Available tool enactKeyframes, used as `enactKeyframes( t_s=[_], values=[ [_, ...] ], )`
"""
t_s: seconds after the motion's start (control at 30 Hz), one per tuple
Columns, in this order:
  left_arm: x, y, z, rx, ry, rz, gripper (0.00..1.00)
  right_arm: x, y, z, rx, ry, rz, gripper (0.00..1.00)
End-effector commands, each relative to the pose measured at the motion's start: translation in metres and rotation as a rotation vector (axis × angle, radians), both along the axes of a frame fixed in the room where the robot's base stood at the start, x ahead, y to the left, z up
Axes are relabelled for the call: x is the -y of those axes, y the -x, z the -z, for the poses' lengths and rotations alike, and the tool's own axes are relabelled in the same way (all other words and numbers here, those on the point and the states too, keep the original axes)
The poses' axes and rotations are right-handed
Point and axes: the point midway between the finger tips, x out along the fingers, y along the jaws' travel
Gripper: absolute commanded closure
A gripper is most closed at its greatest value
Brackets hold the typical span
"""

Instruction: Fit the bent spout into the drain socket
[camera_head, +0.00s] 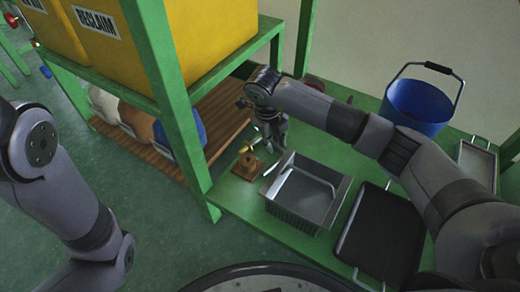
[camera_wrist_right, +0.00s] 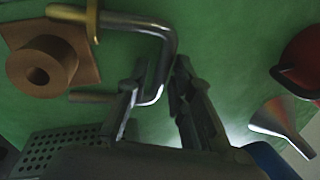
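The bent spout (camera_wrist_right: 145,24) is a chrome tube with a sharp bend and a brass collar at one end. In the head view its brass part (camera_head: 247,149) shows just above the drain socket. The drain socket (camera_head: 246,169) is a brown block with a round boss on the green shelf; its open hole shows in the wrist view (camera_wrist_right: 42,68). The collar overlaps the block's edge there, beside the hole. My right gripper (camera_wrist_right: 162,72) has its fingers on both sides of the tube and appears shut on it. My left arm is at the left; its gripper is out of view.
A perforated metal basin (camera_head: 308,192) stands right of the socket, with a black tray (camera_head: 380,236) beside it. A blue bucket (camera_head: 417,104) is behind. A green rack post (camera_head: 172,105) stands left of the socket. A metal funnel (camera_wrist_right: 280,122) and a red object (camera_wrist_right: 303,62) lie right of my gripper.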

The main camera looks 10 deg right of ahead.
Motion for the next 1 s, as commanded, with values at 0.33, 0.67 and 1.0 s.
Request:
enactKeyframes(
  t_s=[0.33, 0.67, 1.0],
  values=[
    [-0.0001, -0.0002, 0.0017, 0.000, 0.000, 0.000, 0.60, -0.0015, 0.0005, 0.0018, 0.001, 0.000, 0.000, 0.85],
    [-0.0005, 0.0002, 0.0017, 0.001, 0.001, -0.001, 0.60, -0.0014, 0.0004, 0.0018, 0.001, 0.000, 0.000, 1.00],
    [-0.0008, 0.0005, 0.0016, 0.001, 0.001, -0.002, 0.60, -0.0013, 0.0003, 0.0015, 0.001, 0.000, 0.000, 1.00]
  ],
)
